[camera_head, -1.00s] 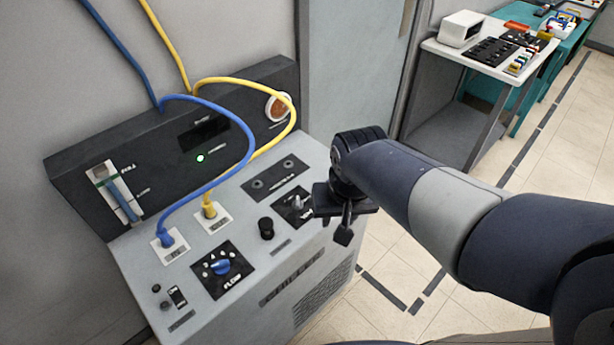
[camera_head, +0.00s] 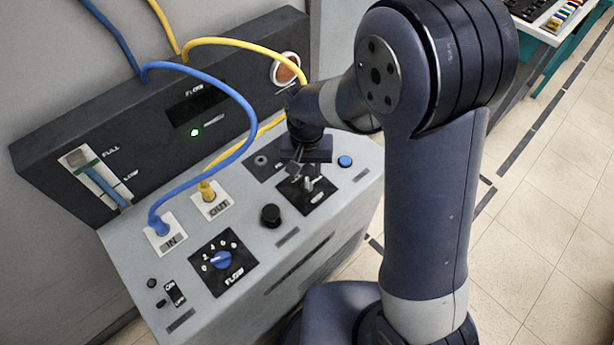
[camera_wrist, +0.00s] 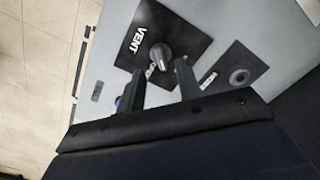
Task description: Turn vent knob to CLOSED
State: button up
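The vent knob (camera_wrist: 161,56) is a grey handle on a black plate (camera_wrist: 190,30) lettered VENT in the wrist view. In the head view the knob (camera_head: 309,184) stands on its black plate on the sloped panel. My gripper (camera_wrist: 158,75) is open, its two dark fingers apart with their tips just short of the knob. In the head view my gripper (camera_head: 297,167) hangs above the vent plate. I cannot tell whether a finger touches the knob. The knob's position marks are not readable.
A blue button (camera_head: 345,161) sits right of the vent plate. A black round knob (camera_head: 270,215) and the blue FLOW dial (camera_head: 222,260) lie to its left. The blue hose (camera_head: 215,172) and yellow hose (camera_head: 262,138) arch over the panel close to my gripper.

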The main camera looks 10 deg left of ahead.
aim_at(307, 184)
jog(key=shift+f, duration=2.5)
jog(key=shift+c, duration=0.2)
grip_shut()
